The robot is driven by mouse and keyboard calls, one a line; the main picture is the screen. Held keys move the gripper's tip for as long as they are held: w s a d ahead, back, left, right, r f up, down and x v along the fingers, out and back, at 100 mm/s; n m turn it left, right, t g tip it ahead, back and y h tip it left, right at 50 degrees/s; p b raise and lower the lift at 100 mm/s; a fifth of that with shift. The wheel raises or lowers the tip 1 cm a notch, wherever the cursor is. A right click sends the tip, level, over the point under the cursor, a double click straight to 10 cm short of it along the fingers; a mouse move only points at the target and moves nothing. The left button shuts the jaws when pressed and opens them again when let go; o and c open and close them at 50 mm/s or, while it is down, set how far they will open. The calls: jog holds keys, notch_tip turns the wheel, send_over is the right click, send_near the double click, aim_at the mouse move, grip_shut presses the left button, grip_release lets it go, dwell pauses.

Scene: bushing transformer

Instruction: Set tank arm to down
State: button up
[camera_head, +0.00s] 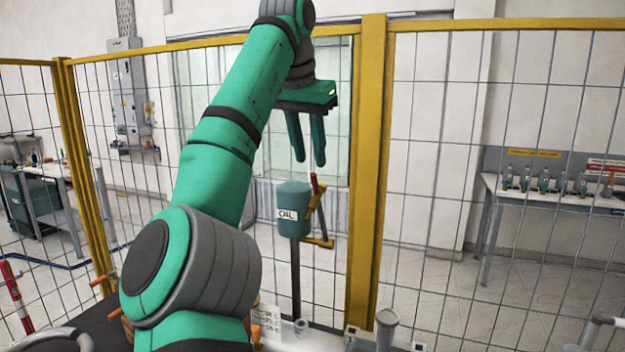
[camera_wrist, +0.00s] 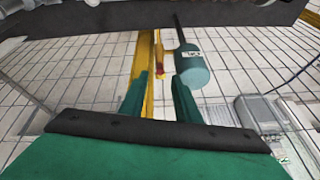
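The oil tank (camera_head: 293,198) is a teal cylinder labelled OIL on a dark post, and it also shows in the wrist view (camera_wrist: 191,68). The tank arm (camera_head: 316,205) is on its right side, with an orange lower bracket and a red tip pointing up. In the wrist view the red tip (camera_wrist: 160,70) appears between my fingertips. My gripper (camera_head: 310,163) is open and empty, fingers pointing down, just above the tank arm's red tip. I cannot tell the exact gap between them.
A yellow-framed mesh fence (camera_head: 368,170) stands close around the tank, with a post just right of it. Small containers and a grey cup-like part (camera_head: 387,325) are at the bottom. A bench with bottles (camera_head: 560,195) stands beyond the fence.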

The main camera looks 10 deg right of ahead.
aim_at(313, 174)
jog(key=x, duration=0.7)
jog(key=shift+w+d+f, duration=0.1)
jog(key=shift+f, duration=0.2)
grip_shut()
